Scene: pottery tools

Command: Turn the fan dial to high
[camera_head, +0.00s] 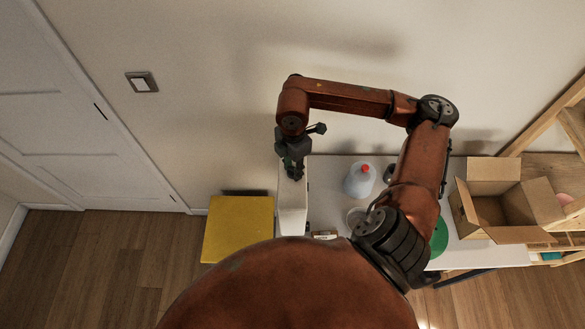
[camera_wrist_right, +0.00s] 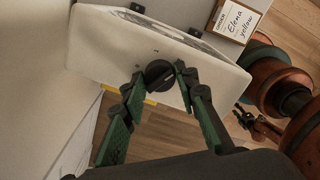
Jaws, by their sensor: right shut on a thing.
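The fan is a white box (camera_head: 292,212) at the left end of the white table in the head view. Its white casing (camera_wrist_right: 110,45) fills the upper middle of the right wrist view. In the head view the right gripper (camera_head: 293,172) is at the fan's top, and the dial is hidden. My left gripper does not show clearly.
A yellow box (camera_head: 238,228) stands left of the fan. A clear jug with a red cap (camera_head: 360,180) is on the table, right of the fan. An open cardboard box (camera_head: 480,215) is at the right. A card reading "Elena yellow" (camera_wrist_right: 239,19) lies beyond the fan.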

